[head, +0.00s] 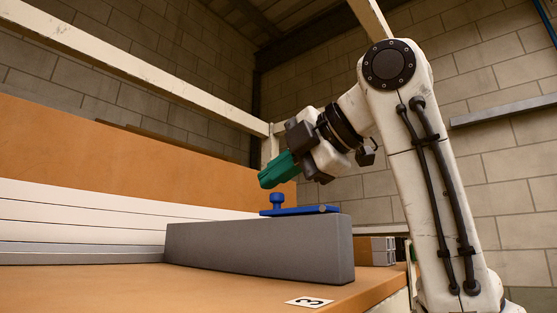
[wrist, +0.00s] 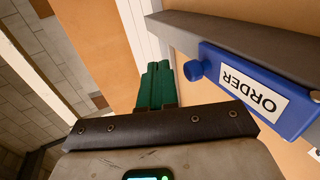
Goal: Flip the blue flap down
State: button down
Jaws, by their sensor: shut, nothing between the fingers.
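The blue flap (head: 310,210) lies about level along the top of a long grey block (head: 260,248) in the head view. A round blue knob (head: 277,201) stands up at its left end. The wrist view shows the flap (wrist: 300,110) with a white label reading ORDER, and the knob (wrist: 193,70) at its near-left end. My gripper (head: 266,181) has green fingers, shut and empty. In the head view it is above and slightly left of the knob, apart from it. In the wrist view the fingertips (wrist: 158,66) point just left of the knob.
The grey block stands on an orange-brown table (head: 120,290). A white card marked 3 (head: 309,302) lies in front of it. White slats (head: 80,215) and an orange panel (head: 100,145) stand behind. Grey square tubes (head: 382,250) are at the right. The front left table area is clear.

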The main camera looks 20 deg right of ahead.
aim_at(274, 194)
jog(key=shift+w+f, duration=0.1)
jog(key=shift+f, duration=0.05)
dwell(0.5)
jog(key=shift+a+r+p, duration=0.1)
jog(key=shift+r+p, duration=0.5)
jog(key=shift+p, duration=0.1)
notch_tip(274, 194, up, 13)
jog(key=shift+p, duration=0.45)
